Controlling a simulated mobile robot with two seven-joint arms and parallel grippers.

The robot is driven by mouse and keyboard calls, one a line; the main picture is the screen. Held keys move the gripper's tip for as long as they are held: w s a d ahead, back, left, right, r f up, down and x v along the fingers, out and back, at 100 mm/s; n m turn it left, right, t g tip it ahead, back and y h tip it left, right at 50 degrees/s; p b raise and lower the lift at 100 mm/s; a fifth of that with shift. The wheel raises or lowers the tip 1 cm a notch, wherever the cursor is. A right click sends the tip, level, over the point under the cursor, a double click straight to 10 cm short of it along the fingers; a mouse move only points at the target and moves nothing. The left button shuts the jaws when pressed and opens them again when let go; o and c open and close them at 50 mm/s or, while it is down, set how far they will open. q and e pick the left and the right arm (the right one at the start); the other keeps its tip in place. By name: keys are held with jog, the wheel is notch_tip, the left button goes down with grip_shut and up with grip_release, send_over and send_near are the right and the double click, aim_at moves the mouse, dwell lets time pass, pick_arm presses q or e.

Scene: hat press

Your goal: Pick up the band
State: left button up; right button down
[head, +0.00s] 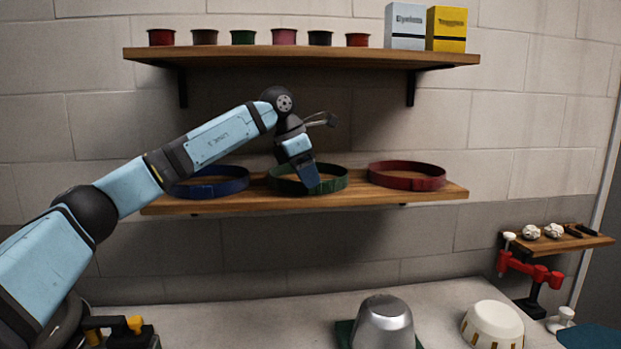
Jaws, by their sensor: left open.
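Three ring-shaped bands lie on the lower wooden shelf (360,200): a blue band (225,188) at the left, a green band (335,185) in the middle and a red band (405,184) at the right. My left gripper (311,184) reaches down over the front wall of the green band, with its fingers covering part of it. The jaws are open. I cannot tell whether they touch the band. My arm hides part of the blue band. My right gripper is not in view.
An upper shelf (300,57) above my wrist carries several ribbon rolls and two boxes (405,27). Below, a metal hat block (385,322) and a white hat-like form (492,325) stand on the counter (260,300). A red press (525,268) and small shelf (585,240) are at the right.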

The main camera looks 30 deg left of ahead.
pick_arm(q)
jog(key=shift+x, duration=1.15)
grip_shut()
jog(key=shift+r, duration=0.1)
